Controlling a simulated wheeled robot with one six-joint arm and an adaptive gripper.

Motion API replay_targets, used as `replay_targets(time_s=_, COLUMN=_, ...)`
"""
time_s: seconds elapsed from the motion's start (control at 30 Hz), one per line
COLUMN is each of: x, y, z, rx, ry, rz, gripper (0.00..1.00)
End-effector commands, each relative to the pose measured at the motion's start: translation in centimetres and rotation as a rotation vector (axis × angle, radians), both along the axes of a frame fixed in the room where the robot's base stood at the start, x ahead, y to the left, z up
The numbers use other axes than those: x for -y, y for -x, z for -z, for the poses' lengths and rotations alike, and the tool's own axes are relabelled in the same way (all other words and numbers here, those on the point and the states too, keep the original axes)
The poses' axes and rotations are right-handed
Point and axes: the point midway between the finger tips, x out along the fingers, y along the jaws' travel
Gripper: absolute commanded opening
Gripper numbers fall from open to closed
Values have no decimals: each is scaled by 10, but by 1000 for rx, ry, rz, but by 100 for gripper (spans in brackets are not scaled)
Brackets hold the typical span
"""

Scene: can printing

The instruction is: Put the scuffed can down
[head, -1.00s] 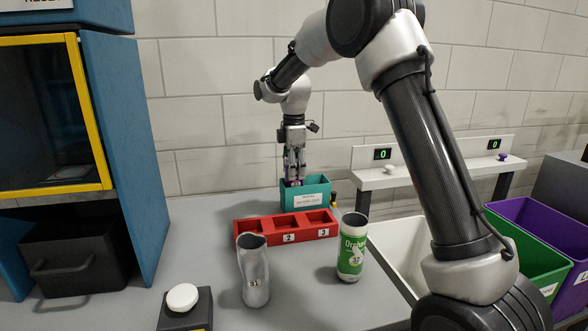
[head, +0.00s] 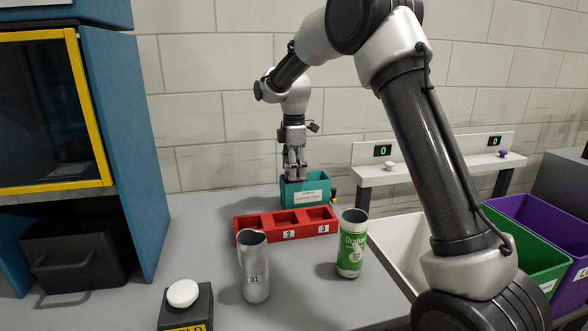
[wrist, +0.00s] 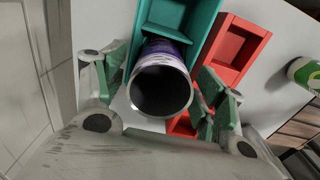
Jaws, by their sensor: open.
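A can with a purple label (wrist: 165,52) stands in a compartment of the teal box (wrist: 196,17), its round open end facing the wrist camera. Whether it rests on the floor of the box is hidden. My gripper (head: 294,174) is over the teal box (head: 318,197) at the back of the table. In the wrist view its green-padded fingers are apart, one on each side of the can. In the head view the fingers and the box wall hide most of the can. I cannot make out scuffs on it.
A red tray (head: 258,237) with numbered slots lies in front of the teal box. A bare silver can (head: 256,268) and a green-labelled can (head: 352,246) stand nearer. A white button (head: 183,293) is at front left. White, green (head: 528,258) and purple bins are at right.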

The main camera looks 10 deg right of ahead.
Motion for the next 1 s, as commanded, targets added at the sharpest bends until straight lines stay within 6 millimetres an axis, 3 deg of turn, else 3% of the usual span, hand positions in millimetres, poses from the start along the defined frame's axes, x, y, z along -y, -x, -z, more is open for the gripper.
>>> replay_targets(time_s=0.17, x=0, y=-1, z=-22, rx=4, ry=-1, rz=0, gripper=70)
replay_targets(time_s=0.4, x=0, y=-1, z=-79, rx=5, ry=-1, rz=0, gripper=70)
replay_targets(time_s=0.6, x=0, y=-1, z=-116, rx=3, ry=-1, rz=0, gripper=70)
replay_targets(time_s=0.9, x=0, y=1, z=-132, rx=0, ry=0, rz=2, gripper=70)
replay_targets(time_s=1.0, x=7, y=9, z=-139, rx=12, ry=-3, rz=41, gripper=70)
